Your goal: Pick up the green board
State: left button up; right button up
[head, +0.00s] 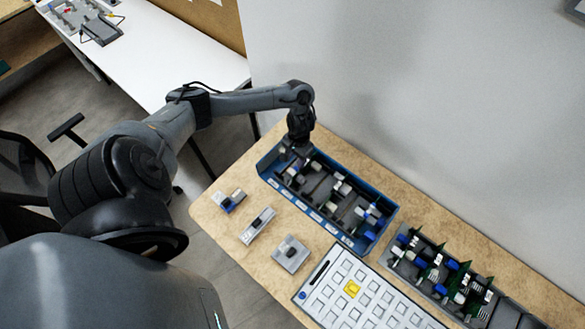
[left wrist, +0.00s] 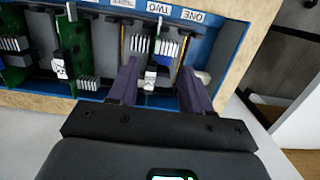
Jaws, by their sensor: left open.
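My left gripper (head: 301,148) is over the far left end of a blue tray (head: 380,230). In the left wrist view its two dark fingers (left wrist: 160,82) are open, near the slots labelled ONE and TWO. Between the fingers is a narrow upright part (left wrist: 150,80) with a white connector; whether the fingers touch it I cannot tell. A green board (left wrist: 80,40) stands upright in the tray to the left of the fingers, with a second green board (left wrist: 14,75) at the far left. My right gripper is not in view.
A grey tray (head: 505,312) with several green boards (head: 420,246) stands at the right. Three small modules, including a grey one (head: 291,254), lie in front of the blue tray. A white panel with squares (head: 330,282) lies at the front. The wall (head: 400,100) rises close behind the table.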

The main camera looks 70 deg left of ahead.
pick_arm(q)
jog(key=shift+t, duration=0.5)
jog(key=w, duration=0.1)
jog(key=w+a+b, duration=0.1)
jog(key=w, duration=0.1)
jog(key=w+f+b, duration=0.1)
jog(key=shift+w+a, duration=0.3)
jog(key=shift+w, duration=0.1)
jog(key=shift+f+b, duration=0.3)
jog(key=shift+f, duration=0.25)
jog(key=f, duration=0.4)
jog(key=shift+s+d+f, duration=0.1)
jog(key=shift+s+d, duration=0.05)
jog(key=shift+s, duration=0.05)
jog(key=shift+f, duration=0.55)
grip_shut()
